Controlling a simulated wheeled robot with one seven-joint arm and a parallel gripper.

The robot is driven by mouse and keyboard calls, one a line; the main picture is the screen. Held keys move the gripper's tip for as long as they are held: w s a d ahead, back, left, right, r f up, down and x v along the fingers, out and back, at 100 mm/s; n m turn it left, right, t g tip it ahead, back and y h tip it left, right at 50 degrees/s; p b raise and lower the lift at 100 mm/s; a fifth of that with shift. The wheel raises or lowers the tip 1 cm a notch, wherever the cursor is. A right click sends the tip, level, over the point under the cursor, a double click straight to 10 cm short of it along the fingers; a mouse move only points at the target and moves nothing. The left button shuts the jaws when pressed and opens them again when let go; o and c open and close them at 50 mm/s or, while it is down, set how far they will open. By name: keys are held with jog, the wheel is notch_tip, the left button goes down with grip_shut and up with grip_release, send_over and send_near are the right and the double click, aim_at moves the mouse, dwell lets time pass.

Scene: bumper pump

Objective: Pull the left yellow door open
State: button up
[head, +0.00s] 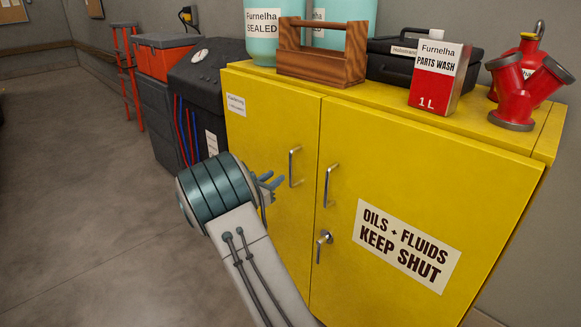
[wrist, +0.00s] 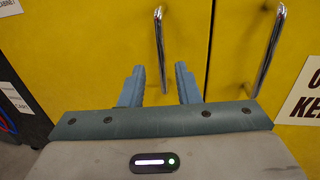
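The left yellow door (head: 265,125) of the cabinet is shut, flush with the right yellow door (head: 410,160). Its metal bar handle (head: 294,167) stands upright near the door's right edge. My gripper (head: 275,182) is in front of the left door, just left of the handle and slightly low in the head view. In the wrist view my gripper (wrist: 158,82) has its two fingers apart, and the left door's handle (wrist: 160,48) shows in line with the gap between them. The gap looks empty. I cannot tell whether either finger touches the handle.
The right door has its own handle (head: 329,186), a key lock (head: 323,240) and a warning sign (head: 407,245). A wooden toolbox (head: 320,68), a red-and-white can (head: 437,80) and a red pipe fitting (head: 520,95) stand on top. The floor (head: 90,200) at left is clear.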

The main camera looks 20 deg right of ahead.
aim_at(290, 166)
jog(key=x, duration=0.9)
jog(key=shift+w+d, duration=0.2)
jog(key=shift+d, duration=0.1)
grip_shut()
